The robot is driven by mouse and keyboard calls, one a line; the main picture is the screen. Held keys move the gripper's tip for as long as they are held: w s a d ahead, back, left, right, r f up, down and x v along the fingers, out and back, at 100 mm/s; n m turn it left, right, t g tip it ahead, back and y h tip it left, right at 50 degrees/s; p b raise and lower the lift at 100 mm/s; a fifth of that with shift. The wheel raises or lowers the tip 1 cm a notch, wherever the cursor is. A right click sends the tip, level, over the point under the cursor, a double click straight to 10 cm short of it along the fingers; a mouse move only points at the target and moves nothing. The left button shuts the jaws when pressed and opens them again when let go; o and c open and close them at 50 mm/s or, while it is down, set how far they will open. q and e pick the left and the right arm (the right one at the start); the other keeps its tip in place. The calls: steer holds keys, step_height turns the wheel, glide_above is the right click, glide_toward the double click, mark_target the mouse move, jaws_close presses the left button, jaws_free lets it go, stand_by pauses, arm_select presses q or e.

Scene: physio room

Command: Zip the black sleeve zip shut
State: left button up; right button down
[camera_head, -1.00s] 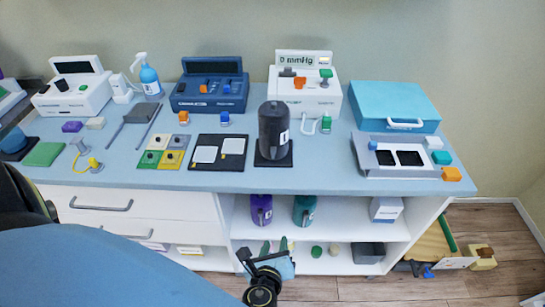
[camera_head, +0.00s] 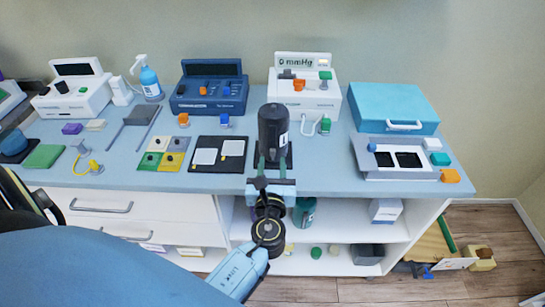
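The black sleeve (camera_head: 273,127) stands upright on a dark square mat near the front of the counter, with a white label on its right side. I cannot make out its zip. My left gripper (camera_head: 270,158) is at the front of the sleeve's lower part, with its two fingers apart, one toward each side. The picture does not settle whether they touch the sleeve. The gripper and wrist hide the front of the mat. My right gripper is not in view.
A white mmHg device (camera_head: 304,98) stands behind. The counter's front edge runs below my gripper.

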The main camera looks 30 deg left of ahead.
mark_target(273, 152)
arm_select(q)
steer(key=shift+x, duration=1.3)
steer(key=shift+c, duration=0.5)
jaws_close()
